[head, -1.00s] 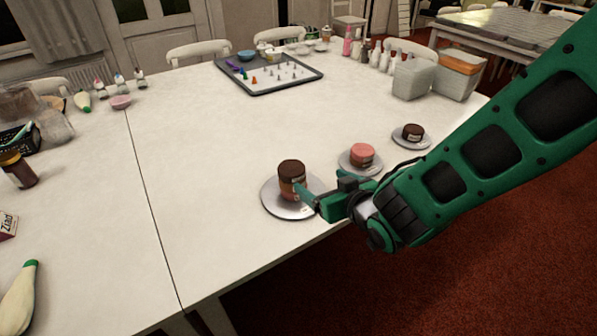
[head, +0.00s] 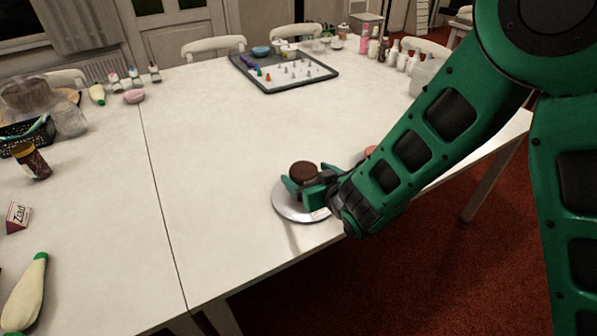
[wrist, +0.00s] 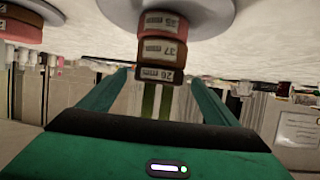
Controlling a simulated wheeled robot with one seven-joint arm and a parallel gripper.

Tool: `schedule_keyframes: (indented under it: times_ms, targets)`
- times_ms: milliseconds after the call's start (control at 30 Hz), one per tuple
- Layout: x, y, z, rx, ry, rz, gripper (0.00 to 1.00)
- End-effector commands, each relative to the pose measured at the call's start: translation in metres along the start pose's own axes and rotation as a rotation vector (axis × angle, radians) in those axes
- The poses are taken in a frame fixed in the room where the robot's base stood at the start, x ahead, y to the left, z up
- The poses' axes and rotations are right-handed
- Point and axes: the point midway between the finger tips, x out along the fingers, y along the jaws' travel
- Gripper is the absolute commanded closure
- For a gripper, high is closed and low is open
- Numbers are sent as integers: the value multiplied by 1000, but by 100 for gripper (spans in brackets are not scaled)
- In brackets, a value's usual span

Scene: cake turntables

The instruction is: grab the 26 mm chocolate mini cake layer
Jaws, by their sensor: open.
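The chocolate mini cake layer marked 26 mm (wrist: 161,74) is dark brown and round. It tops a stack in the wrist view, which appears inverted, with a brown layer marked 37 (wrist: 163,51) and a pinkish layer (wrist: 165,24) beneath. In the head view the dark layer (head: 304,169) shows above my gripper (head: 307,179), and the lower layers are mostly hidden. The stack stands on a silver turntable (head: 284,205). My gripper is open, with its fingers (wrist: 160,86) on either side of the top layer; contact is not visible.
A pink layer (head: 371,150) behind my arm is mostly hidden. Another stack (wrist: 21,24) shows at the wrist view's left. The white table (head: 215,160) is clear left of the turntable.

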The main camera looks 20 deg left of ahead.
Motion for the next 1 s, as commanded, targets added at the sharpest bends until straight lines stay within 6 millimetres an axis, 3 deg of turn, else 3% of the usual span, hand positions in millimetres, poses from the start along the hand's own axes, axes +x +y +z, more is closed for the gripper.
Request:
schedule_keyframes:
  times_ms: [300, 500, 1000]
  targets:
    - [9, -6, 2, 0, -1, -2, 16]
    - [10, -11, 1, -4, -1, -9, 60]
    - [7, -13, -7, -4, 2, -11, 61]
